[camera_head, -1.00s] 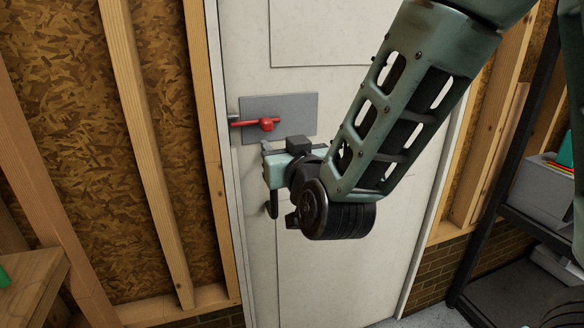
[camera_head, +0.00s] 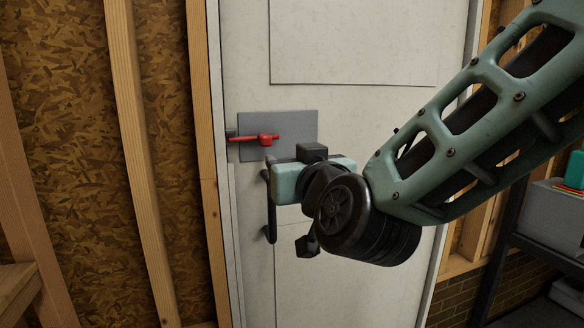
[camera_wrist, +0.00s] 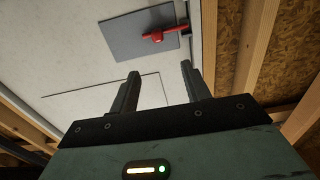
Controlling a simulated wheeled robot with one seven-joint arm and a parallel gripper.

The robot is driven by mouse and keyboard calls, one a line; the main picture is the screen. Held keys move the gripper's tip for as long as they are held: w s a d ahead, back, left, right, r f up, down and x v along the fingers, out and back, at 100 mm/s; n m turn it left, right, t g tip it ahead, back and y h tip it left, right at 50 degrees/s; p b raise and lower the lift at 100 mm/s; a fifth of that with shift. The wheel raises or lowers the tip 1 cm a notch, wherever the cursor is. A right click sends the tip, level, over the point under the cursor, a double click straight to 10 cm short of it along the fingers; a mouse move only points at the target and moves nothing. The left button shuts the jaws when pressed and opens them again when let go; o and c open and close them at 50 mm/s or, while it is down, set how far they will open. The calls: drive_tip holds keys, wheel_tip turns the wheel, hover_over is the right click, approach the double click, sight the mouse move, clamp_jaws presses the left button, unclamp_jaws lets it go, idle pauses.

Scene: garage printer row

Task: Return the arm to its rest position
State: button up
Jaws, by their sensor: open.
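My gripper (camera_wrist: 160,88) is open and empty in the wrist view, with its two dark fingers apart and the white door (camera_wrist: 75,65) beyond them. In the head view my green arm reaches in from the right, and the gripper end is in front of the door (camera_head: 340,45), with its fingers mostly hidden behind the wrist. The red latch handle (camera_head: 262,138) lies level on a grey plate (camera_head: 300,125), just above and left of the gripper. The latch handle also shows beyond the fingers in the wrist view (camera_wrist: 157,37). The gripper holds nothing.
A black door pull (camera_head: 270,205) is beside the wrist at left. Wooden studs (camera_head: 140,180) and chipboard flank the door. A dark shelf with a grey bin (camera_head: 555,210) stands at right. A wooden bench corner (camera_head: 15,290) is at lower left.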

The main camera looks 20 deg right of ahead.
drive_tip(key=shift+a, duration=0.1)
drive_tip(key=s+a+f+n+g+y+p, duration=0.5)
drive_tip(key=s+a+f+n+g, duration=0.1)
drive_tip(key=s+a+f+g, duration=0.4)
drive_tip(key=s+d+f+g+h+p, duration=0.1)
drive_tip(key=s+d+g+h, duration=0.1)
drive_tip(key=s+d+g, duration=0.2)
drive_tip(key=s+d+f+n+g+h+p, duration=0.1)
drive_tip(key=s+d+g, duration=0.3)
drive_tip(key=s, duration=0.4)
drive_tip(key=shift+s+f+n+h, duration=0.3)
drive_tip(key=shift+s+f+h, duration=0.1)
drive_tip(key=shift+f+h, duration=0.35)
